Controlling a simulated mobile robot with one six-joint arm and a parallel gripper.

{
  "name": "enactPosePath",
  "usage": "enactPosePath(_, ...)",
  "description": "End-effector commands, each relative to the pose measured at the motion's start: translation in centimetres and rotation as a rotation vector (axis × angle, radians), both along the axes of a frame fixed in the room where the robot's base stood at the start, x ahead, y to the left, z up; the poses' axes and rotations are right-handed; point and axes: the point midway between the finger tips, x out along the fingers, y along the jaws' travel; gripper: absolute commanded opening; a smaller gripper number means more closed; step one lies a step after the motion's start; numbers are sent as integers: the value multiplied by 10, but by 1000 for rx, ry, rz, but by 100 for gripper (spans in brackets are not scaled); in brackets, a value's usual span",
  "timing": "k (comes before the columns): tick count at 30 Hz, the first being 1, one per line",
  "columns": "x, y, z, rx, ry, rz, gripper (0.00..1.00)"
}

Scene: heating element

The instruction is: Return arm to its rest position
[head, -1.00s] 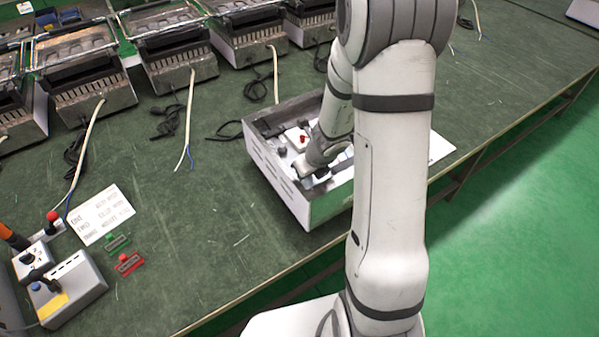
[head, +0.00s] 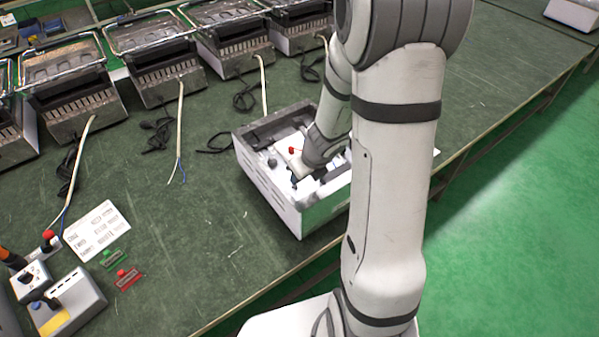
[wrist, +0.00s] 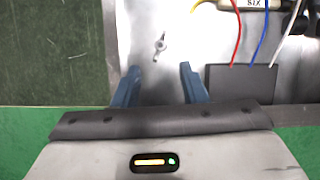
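My arm stands in the right half of the head view and reaches to an open metal housing (head: 266,180) at the table's front edge. The wrist end is over the housing's interior; the fingers are mostly hidden there. In the wrist view my gripper (wrist: 158,80) shows two blue fingers spread apart with nothing between them. Just beyond the fingertips lies a small wing-shaped metal piece (wrist: 160,46) on the housing's bare metal floor. Red, blue, white and yellow wires and a labelled block (wrist: 240,4) are at the top right of that view.
A row of similar units (head: 160,65) with trailing cords lines the back of the green table (head: 190,235). A label sheet (head: 96,232), green and red tags (head: 128,278) and a control box (head: 68,302) are at left. Green floor (head: 510,220) is free at right.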

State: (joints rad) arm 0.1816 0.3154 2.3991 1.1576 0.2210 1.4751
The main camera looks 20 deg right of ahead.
Motion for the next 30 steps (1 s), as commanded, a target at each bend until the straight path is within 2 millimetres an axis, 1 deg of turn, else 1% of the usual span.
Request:
enactPosePath(1, -2, -1, 5, 1, 0, -2, 39)
enactPosePath(3, -3, -1, 7, 2, 1, -1, 39)
enactPosePath(17, -3, 0, 6, 1, 0, 0, 39)
enactPosePath(20, -3, 2, 10, -5, -7, 31, 39)
enactPosePath(23, -5, 11, 27, -36, -45, 178, 39)
enactPosePath(25, -9, 23, 47, -81, -90, 370, 39)
enactPosePath(26, -13, 29, 57, -107, -113, 472, 39)
enactPosePath(28, -24, 42, 81, -182, -168, 737, 39)
enactPosePath(29, -31, 47, 91, -217, -189, 855, 39)
enactPosePath(30, -41, 53, 103, -267, -216, 1012, 39)
